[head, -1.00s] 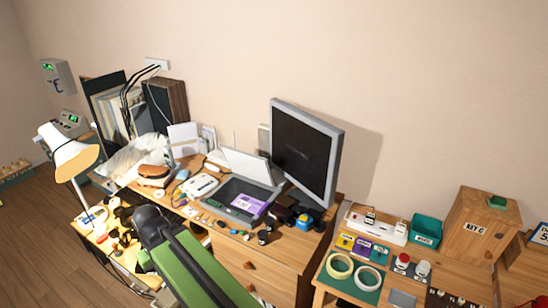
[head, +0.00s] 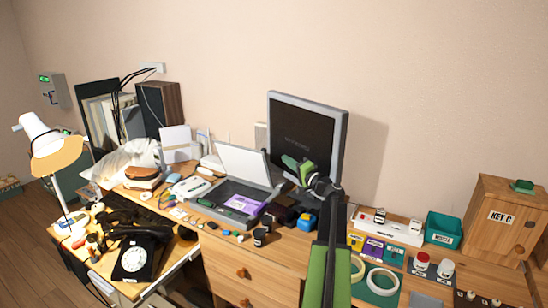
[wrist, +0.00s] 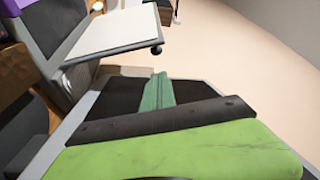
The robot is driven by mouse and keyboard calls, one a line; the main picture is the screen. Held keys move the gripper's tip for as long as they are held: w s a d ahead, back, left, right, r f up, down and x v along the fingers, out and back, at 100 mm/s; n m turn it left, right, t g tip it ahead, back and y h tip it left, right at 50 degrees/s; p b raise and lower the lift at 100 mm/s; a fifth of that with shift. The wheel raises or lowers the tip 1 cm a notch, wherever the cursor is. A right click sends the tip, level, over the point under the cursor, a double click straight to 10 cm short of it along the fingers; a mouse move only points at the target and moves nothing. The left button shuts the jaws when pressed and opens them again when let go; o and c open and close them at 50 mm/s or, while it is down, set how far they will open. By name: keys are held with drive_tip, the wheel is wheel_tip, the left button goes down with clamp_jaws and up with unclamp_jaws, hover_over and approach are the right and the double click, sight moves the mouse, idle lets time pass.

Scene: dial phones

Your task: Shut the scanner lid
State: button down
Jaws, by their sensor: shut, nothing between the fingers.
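The scanner (head: 212,196) sits on the desk with its white lid (head: 243,165) raised, tilted steeply up at the back. A purple card (head: 243,205) lies on its dark bed. My gripper (head: 297,166) is shut and empty, in the air to the right of the lid and in front of the monitor. In the wrist view my green fingers (wrist: 158,92) are together over the dark monitor screen. The lid (wrist: 115,35) shows above and left of them there, apart from the fingers. The scanner body (wrist: 52,20) is partly cut off at the upper left.
The monitor (head: 313,133) stands close behind my gripper. A blue tape measure (head: 306,221) and a black cup (head: 260,237) are near the desk front. A black dial phone (head: 134,260) is at the lower left. The air above the scanner bed is clear.

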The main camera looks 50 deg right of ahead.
drive_tip(key=w+d+r+p, duration=0.1)
drive_tip(key=w, duration=0.9)
drive_tip(key=shift+r, duration=0.2)
drive_tip(key=shift+s, duration=0.15)
